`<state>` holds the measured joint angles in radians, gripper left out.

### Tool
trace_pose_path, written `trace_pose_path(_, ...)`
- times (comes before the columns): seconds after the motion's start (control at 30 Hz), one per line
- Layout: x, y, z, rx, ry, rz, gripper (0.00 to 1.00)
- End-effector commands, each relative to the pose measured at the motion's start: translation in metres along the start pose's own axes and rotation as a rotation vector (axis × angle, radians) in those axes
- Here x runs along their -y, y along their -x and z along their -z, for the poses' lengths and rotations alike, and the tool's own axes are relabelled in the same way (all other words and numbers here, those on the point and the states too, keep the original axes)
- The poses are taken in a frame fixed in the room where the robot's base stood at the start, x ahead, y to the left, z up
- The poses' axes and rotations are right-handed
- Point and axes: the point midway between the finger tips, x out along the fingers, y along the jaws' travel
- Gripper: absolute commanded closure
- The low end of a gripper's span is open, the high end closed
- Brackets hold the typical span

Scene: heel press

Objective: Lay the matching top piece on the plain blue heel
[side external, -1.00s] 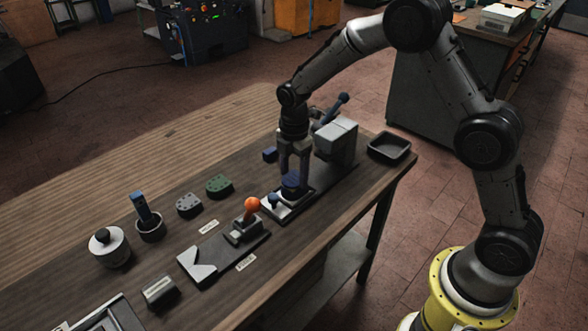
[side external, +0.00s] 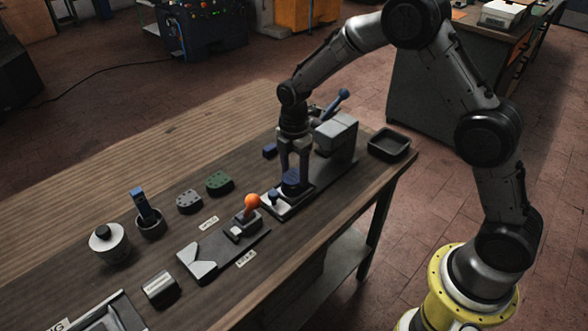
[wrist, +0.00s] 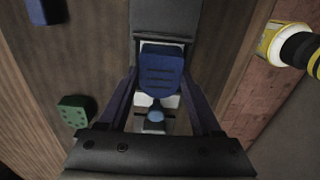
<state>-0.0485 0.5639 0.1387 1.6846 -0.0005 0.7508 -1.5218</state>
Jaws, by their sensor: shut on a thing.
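My gripper (side external: 292,175) points down over the plate of the press, its two fingers on either side of a blue piece (side external: 291,183). In the wrist view this blue piece (wrist: 161,72) is rounded at one end and has several dark slots across its top. My gripper is shut on it. Whether it touches something beneath is hidden. A separate plain dark blue block (side external: 269,150) lies on the table behind the press plate; it also shows at the top left of the wrist view (wrist: 47,10).
The press (side external: 338,140) has a blue-handled lever and a small blue knob (side external: 273,197) at its front. A green piece with holes (side external: 219,182), a grey one (side external: 189,201) and an orange-knobbed fixture (side external: 251,202) stand left. A black tray (side external: 389,144) is at right.

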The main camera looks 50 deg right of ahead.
Motion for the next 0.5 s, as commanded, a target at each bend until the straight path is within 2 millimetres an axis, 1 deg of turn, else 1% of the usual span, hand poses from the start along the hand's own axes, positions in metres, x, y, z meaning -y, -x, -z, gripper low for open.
trace_pose_path(0.33,0.0002,-0.005,0.0,0.0,0.0,0.001,0.87)
trace_pose_path(0.37,0.0001,-0.005,0.0,0.0,0.0,0.001,0.31)
trace_pose_path(0.5,0.0002,-0.0049,0.0,0.0,0.0,0.001,0.06)
